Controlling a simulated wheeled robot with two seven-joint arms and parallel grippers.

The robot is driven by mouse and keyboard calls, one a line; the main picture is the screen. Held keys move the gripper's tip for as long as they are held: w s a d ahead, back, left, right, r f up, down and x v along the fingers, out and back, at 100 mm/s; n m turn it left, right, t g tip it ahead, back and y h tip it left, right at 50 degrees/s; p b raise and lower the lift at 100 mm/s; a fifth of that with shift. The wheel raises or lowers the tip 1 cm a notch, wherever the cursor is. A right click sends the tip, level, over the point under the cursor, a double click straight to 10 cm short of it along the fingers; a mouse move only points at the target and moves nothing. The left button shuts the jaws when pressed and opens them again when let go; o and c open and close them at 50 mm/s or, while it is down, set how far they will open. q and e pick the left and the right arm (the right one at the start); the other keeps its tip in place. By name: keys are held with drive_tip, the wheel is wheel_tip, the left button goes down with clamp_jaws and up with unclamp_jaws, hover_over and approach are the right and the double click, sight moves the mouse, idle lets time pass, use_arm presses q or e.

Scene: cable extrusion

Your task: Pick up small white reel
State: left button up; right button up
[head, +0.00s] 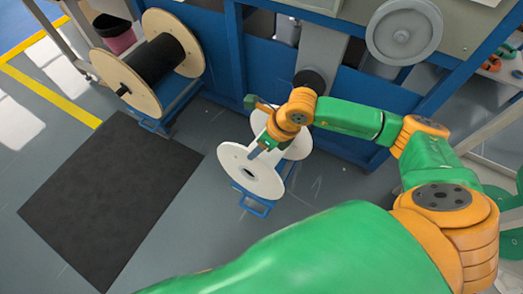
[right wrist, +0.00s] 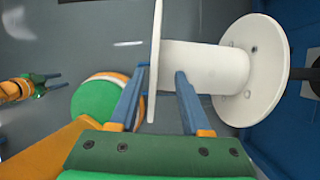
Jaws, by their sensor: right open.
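The small white reel (head: 250,172) stands on the floor on a low blue stand, in the middle of the head view. It has two round flanges joined by a bare white hub. My right gripper (head: 262,150) is at its upper part. In the right wrist view, the right gripper's two blue fingers (right wrist: 162,72) are apart, with one flange (right wrist: 155,50) seen edge-on between them. The right finger overlaps the hub (right wrist: 205,66); contact cannot be told. My left gripper (right wrist: 57,81) shows at the left of the right wrist view, fingers apart and empty, away from the reel.
A larger wooden reel with black cable (head: 155,60) stands at the upper left. A dark mat (head: 110,195) lies on the floor left of the white reel. A blue machine frame (head: 235,50) stands close behind it. Grey floor around the mat is clear.

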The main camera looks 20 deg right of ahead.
drive_tip(key=x, duration=0.2)
drive_tip(key=a+x, duration=0.1)
drive_tip(key=x, duration=0.2)
drive_tip(key=shift+s, duration=0.1)
clamp_jaws()
drive_tip(key=shift+r, duration=0.1)
idle(1.1)
